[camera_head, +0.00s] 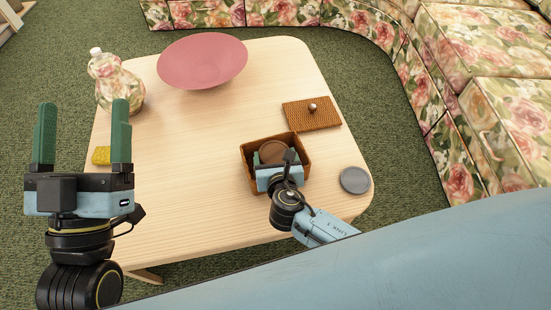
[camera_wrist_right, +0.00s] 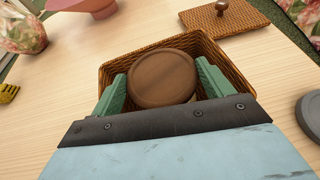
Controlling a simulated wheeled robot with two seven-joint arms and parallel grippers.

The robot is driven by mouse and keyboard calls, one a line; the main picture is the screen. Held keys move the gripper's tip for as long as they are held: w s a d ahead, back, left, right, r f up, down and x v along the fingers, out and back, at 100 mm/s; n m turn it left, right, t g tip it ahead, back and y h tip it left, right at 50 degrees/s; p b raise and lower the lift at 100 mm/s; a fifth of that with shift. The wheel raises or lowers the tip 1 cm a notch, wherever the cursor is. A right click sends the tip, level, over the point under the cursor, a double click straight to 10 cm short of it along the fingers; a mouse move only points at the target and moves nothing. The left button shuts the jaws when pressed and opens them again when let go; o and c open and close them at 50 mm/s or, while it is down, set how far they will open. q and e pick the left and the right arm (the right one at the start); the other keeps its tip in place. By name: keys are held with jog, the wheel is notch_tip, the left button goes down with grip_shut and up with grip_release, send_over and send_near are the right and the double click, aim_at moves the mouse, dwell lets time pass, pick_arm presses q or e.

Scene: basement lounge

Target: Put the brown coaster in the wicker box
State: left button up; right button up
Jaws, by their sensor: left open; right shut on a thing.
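The brown coaster (camera_head: 272,152) is a round wooden disc. It sits between the green fingers of my right gripper (camera_head: 271,158), which is shut on it, over the open wicker box (camera_head: 246,166). In the right wrist view the coaster (camera_wrist_right: 162,78) lies within the outline of the box rim (camera_wrist_right: 180,42), with a finger on each side. I cannot tell whether it touches the box floor. The box's near side is partly hidden by the gripper. My left gripper (camera_head: 82,140) is open and empty, at the table's left edge.
The wicker lid (camera_head: 311,116) with a knob lies behind the box to the right. A grey coaster (camera_head: 354,180) lies right of the box. The table's middle is clear.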

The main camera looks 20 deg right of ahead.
pick_arm(q)
jog(key=shift+r, duration=0.15)
jog(key=shift+s+r+t, duration=0.1)
jog(key=shift+s+t, duration=0.15)
jog(key=shift+t, duration=0.15)
pick_arm(e)
jog(key=shift+f, duration=0.55)
jog(key=shift+s+f, duration=0.1)
pick_arm(q)
jog(key=shift+s+r, duration=0.1)
jog(key=shift+r, duration=0.1)
pick_arm(e)
jog(key=o, duration=0.9)
jog(key=shift+f, duration=0.15)
